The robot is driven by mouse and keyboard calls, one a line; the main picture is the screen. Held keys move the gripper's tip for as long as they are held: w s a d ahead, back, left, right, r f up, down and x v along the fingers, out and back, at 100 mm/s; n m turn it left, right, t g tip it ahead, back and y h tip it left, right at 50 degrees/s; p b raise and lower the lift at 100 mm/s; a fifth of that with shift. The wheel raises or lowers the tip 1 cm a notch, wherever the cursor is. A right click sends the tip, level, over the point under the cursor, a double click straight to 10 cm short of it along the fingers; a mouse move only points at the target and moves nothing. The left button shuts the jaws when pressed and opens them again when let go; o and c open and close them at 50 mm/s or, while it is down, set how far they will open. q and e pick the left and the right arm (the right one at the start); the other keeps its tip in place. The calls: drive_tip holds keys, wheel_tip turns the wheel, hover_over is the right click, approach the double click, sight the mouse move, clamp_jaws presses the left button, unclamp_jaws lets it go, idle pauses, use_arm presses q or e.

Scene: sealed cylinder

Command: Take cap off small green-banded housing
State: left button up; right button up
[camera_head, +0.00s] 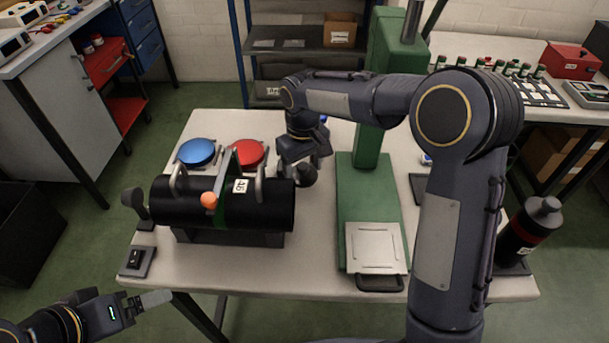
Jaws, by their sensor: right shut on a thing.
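A black cylinder (176,203) with a green band (217,208) lies on its side on a dark stand, the only green-banded body I can make out. An orange ball (208,200) shows at the band, and metal handles stand on top. My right gripper (306,164) points down just beyond the cylinder's right end. It is shut at a dark round piece (306,176); the fingertips are partly hidden, and I cannot tell whether this piece is the cap or touches the cylinder. My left gripper (150,299) is low at the left, off the table edge; its finger gap is unclear.
A blue disc (196,151) and a red disc (248,152) lie behind the cylinder. A green press (352,205) with a pale plate (376,247) stands right of it. A dark red-banded bottle (528,226) stands at the right edge. A small switch box (137,260) is at front left.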

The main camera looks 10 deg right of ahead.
sight(303, 174)
drive_tip(key=shift+f, duration=1.35)
drive_tip(key=shift+f, duration=0.2)
drive_tip(key=o, duration=1.1)
drive_tip(key=shift+r, duration=0.1)
